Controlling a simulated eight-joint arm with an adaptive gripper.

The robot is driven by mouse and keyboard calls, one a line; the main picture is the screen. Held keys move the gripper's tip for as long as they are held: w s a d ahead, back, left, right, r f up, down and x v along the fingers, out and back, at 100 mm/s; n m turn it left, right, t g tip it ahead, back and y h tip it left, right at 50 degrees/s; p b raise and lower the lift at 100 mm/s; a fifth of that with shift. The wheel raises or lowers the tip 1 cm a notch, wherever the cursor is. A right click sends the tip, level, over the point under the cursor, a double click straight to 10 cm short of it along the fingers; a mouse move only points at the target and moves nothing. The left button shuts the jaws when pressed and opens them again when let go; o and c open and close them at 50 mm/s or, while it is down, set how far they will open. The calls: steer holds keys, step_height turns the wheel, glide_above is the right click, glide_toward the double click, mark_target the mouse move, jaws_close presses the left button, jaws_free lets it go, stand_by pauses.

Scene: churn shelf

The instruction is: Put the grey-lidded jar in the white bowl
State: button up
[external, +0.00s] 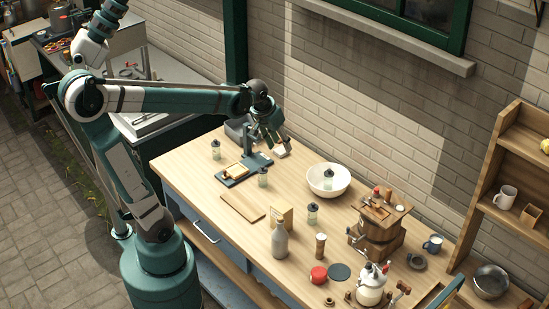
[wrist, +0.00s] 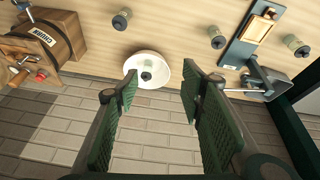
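The white bowl (external: 343,183) stands on the table near the wall; it also shows in the wrist view (wrist: 162,72). A small pale jar with a dark grey lid (external: 328,177) is inside the bowl and shows from above in the wrist view (wrist: 147,75). My gripper (external: 279,147) is above the table's back edge, left of the bowl. Its fingers (wrist: 160,78) are wide apart with nothing between them.
The brick wall (external: 380,90) is close behind. Bare table lies front left.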

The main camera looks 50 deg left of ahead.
steer(key=s+a+f+m+t, duration=0.1)
steer(key=s+f+t, duration=0.1)
steer(key=s, duration=1.4)
steer(key=shift+s+a+m+t, duration=0.15)
steer(key=shift+s+m+t, duration=0.05)
steer(key=shift+m+t, duration=0.2)
steer(key=shift+o, duration=0.7)
